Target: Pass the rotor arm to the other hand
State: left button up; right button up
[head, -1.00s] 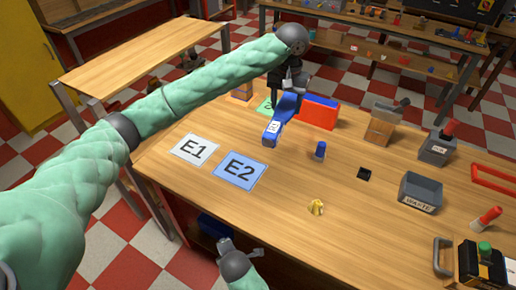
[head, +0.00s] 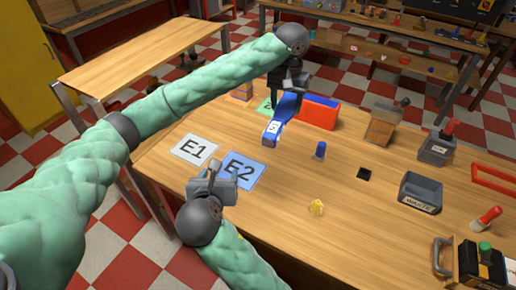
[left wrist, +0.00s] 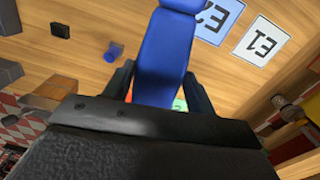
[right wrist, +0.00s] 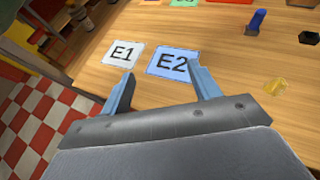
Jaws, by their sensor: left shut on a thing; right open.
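The rotor arm is a long blue bar (head: 285,113) with a white label near its front end. My left gripper (head: 287,100) is shut on the rotor arm and holds it above the table; the blue bar fills the middle of the left wrist view (left wrist: 166,60) between the fingers. My right gripper (head: 212,177) is open and empty over the front edge of the table, near the E2 card (head: 240,170). In the right wrist view its fingers (right wrist: 160,88) stand wide apart. The rotor arm's far end is hidden by my left gripper.
The white E1 card (head: 194,149) lies left of E2. A blue peg (head: 320,150), a yellow piece (head: 317,207) and a grey waste bin (head: 420,191) stand to the right.

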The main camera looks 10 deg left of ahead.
aim_at(272, 133)
jog(key=w+d+r+m+h, duration=0.3)
jog(key=d+r+m+h, duration=0.1)
jog(key=d+r, duration=0.5)
jog(key=x, duration=1.2)
jog(key=shift+w+d+f, duration=0.1)
jog(key=shift+d, duration=0.25)
jog(key=c, duration=1.2)
pick_arm(q)
jog(key=o, duration=1.3)
jog(key=shift+c, duration=0.2)
pick_arm(e)
jog(key=shift+c, duration=0.2)
pick_arm(q)
jog(key=shift+r, duration=0.15)
